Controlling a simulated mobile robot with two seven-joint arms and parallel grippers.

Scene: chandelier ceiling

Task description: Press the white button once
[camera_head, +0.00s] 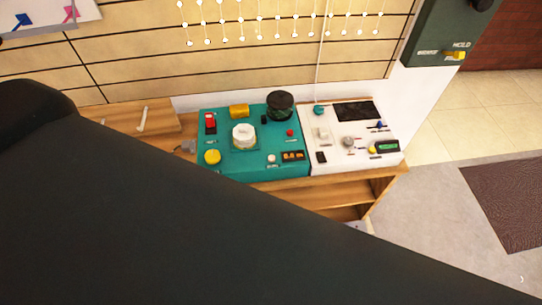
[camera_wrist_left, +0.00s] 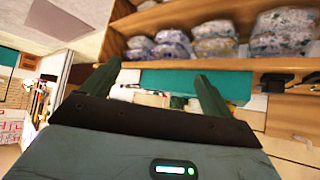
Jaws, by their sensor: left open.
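A teal control panel (camera_head: 222,167) stands on a wooden bench against the wall in the head view. It carries a large white round knob (camera_head: 243,135) and a small white round button (camera_head: 271,158) near its front edge. I cannot tell which is the task's white button. My left gripper (camera_wrist_left: 156,78) shows only in the left wrist view, open, with nothing seen between its fingers. It appears apart from the panels. My right gripper is not in view.
The teal panel also bears a red switch (camera_head: 210,122), a yellow button (camera_head: 212,157) and a dark cylinder (camera_head: 280,105). My dark arm covers much of the head view's lower left. Wrapped packages (camera_wrist_left: 214,37) sit on a shelf in the wrist view.

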